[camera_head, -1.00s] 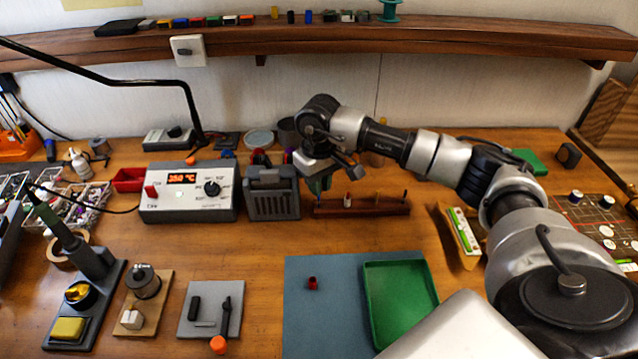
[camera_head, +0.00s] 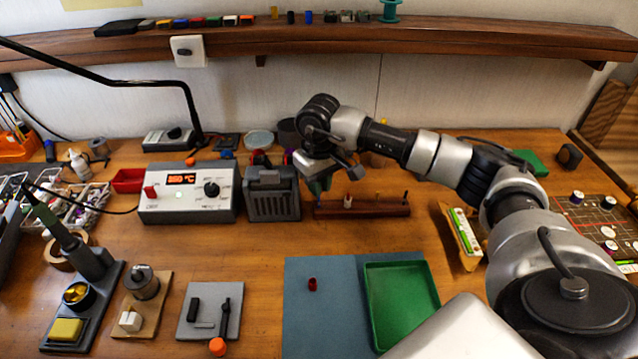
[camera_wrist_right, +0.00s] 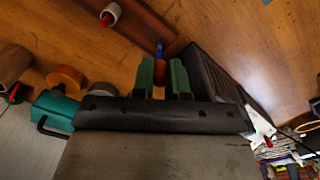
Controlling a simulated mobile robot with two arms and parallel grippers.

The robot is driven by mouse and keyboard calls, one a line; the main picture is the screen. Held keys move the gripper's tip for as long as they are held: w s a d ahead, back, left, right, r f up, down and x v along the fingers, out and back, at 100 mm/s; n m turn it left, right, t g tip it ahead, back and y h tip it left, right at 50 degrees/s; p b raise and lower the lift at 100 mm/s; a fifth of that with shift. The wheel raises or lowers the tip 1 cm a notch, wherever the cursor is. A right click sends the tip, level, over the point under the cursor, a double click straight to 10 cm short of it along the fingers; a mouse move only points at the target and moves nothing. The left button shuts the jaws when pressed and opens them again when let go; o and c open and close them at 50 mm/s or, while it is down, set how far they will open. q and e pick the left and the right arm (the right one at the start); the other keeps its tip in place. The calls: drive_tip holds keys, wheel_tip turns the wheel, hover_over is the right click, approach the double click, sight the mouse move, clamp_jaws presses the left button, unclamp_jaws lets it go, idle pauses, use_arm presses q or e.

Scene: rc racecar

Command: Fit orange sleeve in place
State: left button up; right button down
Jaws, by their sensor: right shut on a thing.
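My right gripper (camera_head: 322,186) hangs above the back of the bench, between a grey slotted box and a wooden peg rack (camera_head: 378,208). In the right wrist view its two green fingers (camera_wrist_right: 162,75) are shut on the orange sleeve (camera_wrist_right: 158,92), which is mostly hidden between them. A small blue and red piece (camera_wrist_right: 160,50) shows just beyond the fingertips, close to the rack's edge; I cannot tell whether it touches the sleeve. In the head view the fingers hide the sleeve. A white sleeve with a red core (camera_wrist_right: 110,14) stands on the rack. My left gripper is out of view.
The grey slotted box (camera_head: 272,194) stands close left of the gripper, with a soldering station (camera_head: 188,207) beyond it. In front are a blue mat (camera_head: 318,325) with a small red piece (camera_head: 313,284) and a green tray (camera_head: 400,262). The bench between rack and mat is clear.

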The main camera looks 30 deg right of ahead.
drive_tip(key=shift+f+b, duration=0.9)
drive_tip(key=shift+f, duration=0.15)
drive_tip(key=c, duration=1.1)
unclamp_jaws()
drive_tip(key=shift+s, duration=0.1)
drive_tip(key=shift+o, duration=0.2)
wheel_tip(320, 180, up, 11)
drive_tip(key=b, duration=0.1)
drive_tip(key=shift+b, duration=0.3)
